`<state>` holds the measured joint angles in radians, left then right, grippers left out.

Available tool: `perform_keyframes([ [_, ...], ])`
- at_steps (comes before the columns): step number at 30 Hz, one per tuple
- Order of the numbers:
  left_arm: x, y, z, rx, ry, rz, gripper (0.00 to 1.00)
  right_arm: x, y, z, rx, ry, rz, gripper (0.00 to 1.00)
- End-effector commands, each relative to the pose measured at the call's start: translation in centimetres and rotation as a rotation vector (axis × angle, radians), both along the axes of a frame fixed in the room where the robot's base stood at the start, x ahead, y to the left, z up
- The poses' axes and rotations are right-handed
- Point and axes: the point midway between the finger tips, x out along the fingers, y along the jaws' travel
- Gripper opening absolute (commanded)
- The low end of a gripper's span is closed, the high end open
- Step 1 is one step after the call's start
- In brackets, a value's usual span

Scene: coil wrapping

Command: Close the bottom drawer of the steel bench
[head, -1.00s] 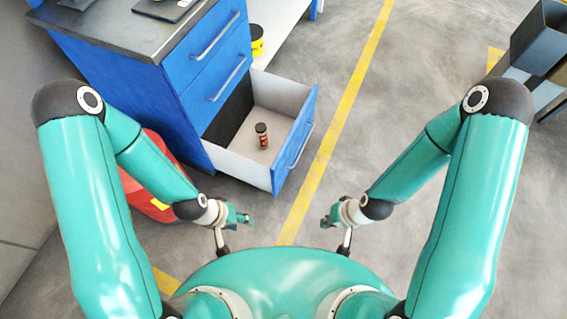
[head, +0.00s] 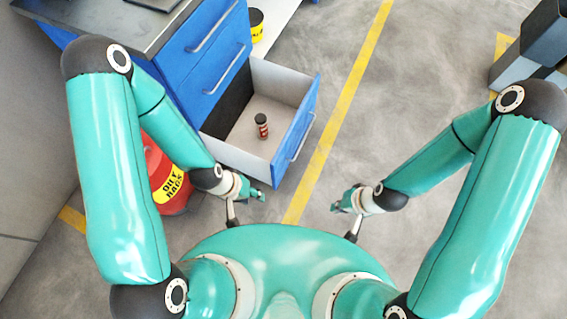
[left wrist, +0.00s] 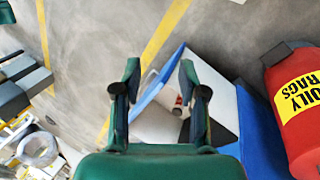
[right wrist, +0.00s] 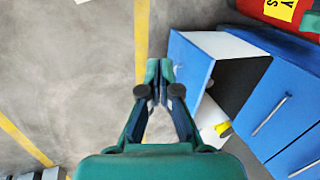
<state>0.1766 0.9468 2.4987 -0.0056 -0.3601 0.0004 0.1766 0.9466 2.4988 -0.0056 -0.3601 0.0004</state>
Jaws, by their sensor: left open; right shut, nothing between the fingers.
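The blue bench (head: 190,62) with a grey top stands at the upper left in the head view. Its bottom drawer (head: 301,135) is pulled out, with a blue front, a bar handle and pale inner walls. A small dark-capped jar (head: 262,126) stands inside it. My left gripper (head: 258,195) is open and empty, just short of the drawer's near corner in the head view. In the left wrist view the drawer (left wrist: 158,92) shows beyond the open fingers (left wrist: 160,75). My right gripper (head: 338,207) is shut and empty, right of the drawer front and apart from it.
A red oily-rags bin (head: 165,180) stands left of the drawer, beside my left arm. Grey blocks (head: 535,60) stand at the far right.

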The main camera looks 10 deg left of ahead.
Motion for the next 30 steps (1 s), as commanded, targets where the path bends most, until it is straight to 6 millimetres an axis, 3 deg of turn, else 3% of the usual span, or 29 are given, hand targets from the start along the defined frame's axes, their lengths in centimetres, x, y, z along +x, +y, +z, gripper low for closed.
perform_keyframes([
  [1,0.0,0.0,-0.1,0.0,0.0,0.0,0.52,0.0,0.0,-0.1,0.0,0.0,-0.001,0.0],
  [6,0.0,0.0,-1.8,0.0,0.0,0.0,0.8,0.5,-0.3,-1.6,-0.01,0.019,-0.051,0.0],
  [8,0.0,0.0,-3.2,0.0,0.0,0.0,0.8,0.9,-0.8,-2.8,-0.016,0.038,-0.099,0.0],
  [14,0.0,0.0,-10.1,0.0,0.0,0.0,0.8,3.2,-1.4,-8.3,-0.026,0.146,-0.376,0.0],
  [21,0.0,0.0,-19.7,0.0,0.0,0.0,0.8,7.1,0.2,-14.0,0.069,0.321,-0.817,0.0],
  [25,0.0,0.0,-24.7,0.0,0.0,0.0,0.8,9.7,2.1,-16.0,0.175,0.431,-1.046,0.0],
  [30,0.0,0.0,-30.1,0.0,0.0,0.0,0.8,13.1,4.8,-16.8,0.345,0.578,-1.28,0.0],
])
